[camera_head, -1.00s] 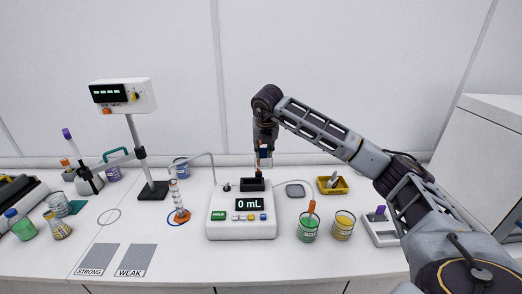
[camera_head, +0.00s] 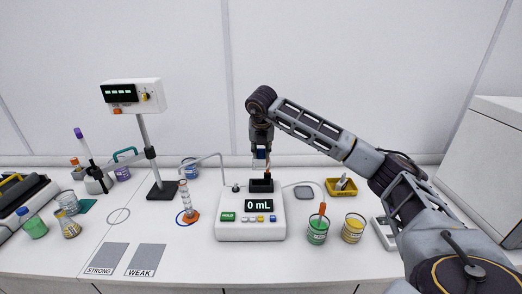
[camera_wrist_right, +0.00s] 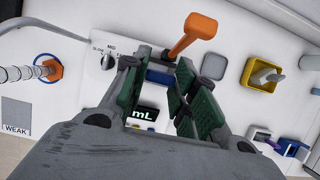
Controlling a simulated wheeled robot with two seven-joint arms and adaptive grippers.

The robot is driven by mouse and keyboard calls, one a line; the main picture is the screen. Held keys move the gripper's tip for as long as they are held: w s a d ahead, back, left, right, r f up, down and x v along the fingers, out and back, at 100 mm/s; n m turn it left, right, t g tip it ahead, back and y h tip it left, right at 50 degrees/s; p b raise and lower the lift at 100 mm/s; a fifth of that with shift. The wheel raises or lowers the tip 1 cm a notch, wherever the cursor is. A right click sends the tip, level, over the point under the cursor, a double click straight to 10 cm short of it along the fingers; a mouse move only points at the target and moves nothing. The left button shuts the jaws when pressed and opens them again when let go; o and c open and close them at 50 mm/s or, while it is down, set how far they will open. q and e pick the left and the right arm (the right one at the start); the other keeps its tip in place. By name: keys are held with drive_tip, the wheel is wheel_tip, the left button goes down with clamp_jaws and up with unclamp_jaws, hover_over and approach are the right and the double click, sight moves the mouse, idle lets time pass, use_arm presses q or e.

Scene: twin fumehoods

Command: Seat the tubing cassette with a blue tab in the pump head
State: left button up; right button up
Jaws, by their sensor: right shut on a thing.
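The pump (camera_head: 234,229) is a white box with a display reading 0 mL. Its black pump head (camera_head: 262,187) sits on top at the back. My right gripper (camera_head: 261,160) is above the pump head, pointing down and shut on the blue-tabbed tubing cassette (camera_head: 260,154). The cassette's blue part (camera_wrist_right: 160,78) shows between the green fingers in the right wrist view; its lower end is hard to make out. An orange lever (camera_wrist_right: 194,36) stands up just beyond the fingers. I cannot tell whether the cassette touches the pump head. My left gripper is not in view.
Right of the pump are a green beaker (camera_head: 317,232), a yellow beaker (camera_head: 353,230) and a yellow tray (camera_head: 341,187). A cylinder with an orange base (camera_head: 190,216) stands left, under the pump's spout tube (camera_head: 207,157). A stirrer stand (camera_head: 146,138) is farther left.

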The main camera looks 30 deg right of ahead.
sight(261, 160)
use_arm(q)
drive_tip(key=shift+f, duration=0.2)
use_arm(e)
drive_tip(key=shift+f, duration=0.1)
drive_tip(key=shift+f+b, duration=1.8)
drive_tip(key=shift+f, duration=0.9)
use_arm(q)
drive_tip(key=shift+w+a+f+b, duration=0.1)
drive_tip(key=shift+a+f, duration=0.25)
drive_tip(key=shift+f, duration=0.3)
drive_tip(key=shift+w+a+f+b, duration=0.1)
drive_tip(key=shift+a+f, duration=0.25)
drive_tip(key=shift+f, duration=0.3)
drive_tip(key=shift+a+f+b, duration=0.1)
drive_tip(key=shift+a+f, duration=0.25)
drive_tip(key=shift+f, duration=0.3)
use_arm(e)
drive_tip(key=shift+f, duration=0.1)
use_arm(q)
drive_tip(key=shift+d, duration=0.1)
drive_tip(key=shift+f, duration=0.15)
